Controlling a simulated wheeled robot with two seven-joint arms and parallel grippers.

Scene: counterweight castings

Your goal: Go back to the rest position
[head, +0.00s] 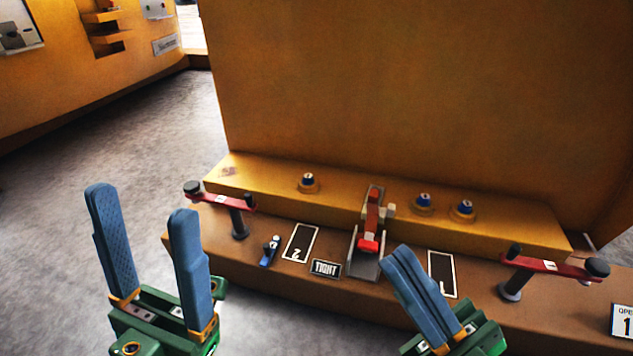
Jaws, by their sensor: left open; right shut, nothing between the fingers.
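My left gripper (138,206) is at the lower left with its two blue fingers spread apart and nothing between them. It is over the grey floor, left of the brown ledge. My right gripper (399,256) is at the lower centre right with its blue fingers together and nothing held. Its fingertips appear in front of the ledge, just right of the red-handled clamp (371,222). Whether they touch anything cannot be told. Both green gripper bodies are cut off by the bottom edge.
A brown ledge (400,318) fronts a yellow casting (420,90). On it stand red crank handles at left (222,200) and right (548,264), a small blue lever (269,251) and a TIGHT plate (325,268). Blue-topped knobs (424,201) sit behind. Grey floor (110,160) is open at left.

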